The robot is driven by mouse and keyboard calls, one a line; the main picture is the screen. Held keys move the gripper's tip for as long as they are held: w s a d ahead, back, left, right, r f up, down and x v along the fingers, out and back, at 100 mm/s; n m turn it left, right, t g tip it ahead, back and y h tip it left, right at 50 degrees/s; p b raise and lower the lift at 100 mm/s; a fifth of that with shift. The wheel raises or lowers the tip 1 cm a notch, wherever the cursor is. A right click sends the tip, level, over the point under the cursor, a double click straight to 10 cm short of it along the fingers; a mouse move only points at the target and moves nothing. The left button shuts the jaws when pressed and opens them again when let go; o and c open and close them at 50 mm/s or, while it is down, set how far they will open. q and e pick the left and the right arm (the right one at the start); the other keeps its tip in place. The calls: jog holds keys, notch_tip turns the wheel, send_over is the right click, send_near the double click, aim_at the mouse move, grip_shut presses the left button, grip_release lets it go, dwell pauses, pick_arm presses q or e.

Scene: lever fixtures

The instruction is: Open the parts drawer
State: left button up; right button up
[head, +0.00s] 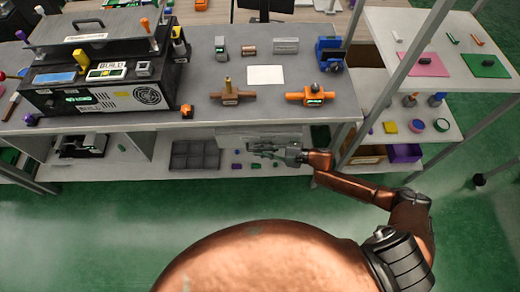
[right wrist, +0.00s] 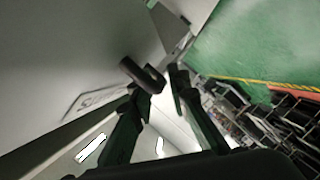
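The parts drawer (head: 232,138) is a pale grey panel just under the bench top in the head view, partly covered by my right gripper. In the right wrist view its pale front (right wrist: 60,65) fills the left side, with an outlined label. A dark bar-shaped handle (right wrist: 142,75) stands out from this front. My right gripper (head: 270,150) is at the drawer front, and its two dark fingers (right wrist: 156,82) are apart in the wrist view. The handle lies at the fingertips, by the left finger; I cannot tell whether they touch. My left gripper is not in view.
The grey bench top (head: 205,112) above holds an orange fixture (head: 312,97), a brown fixture (head: 230,96) and a black machine (head: 95,85). A dark divided tray (head: 195,155) sits on the lower shelf. A metal rack (head: 440,65) stands at right. The green floor (head: 120,220) in front is open.

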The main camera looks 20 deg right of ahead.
jog(key=shift+w+a, duration=0.1)
grip_shut()
dwell(0.6)
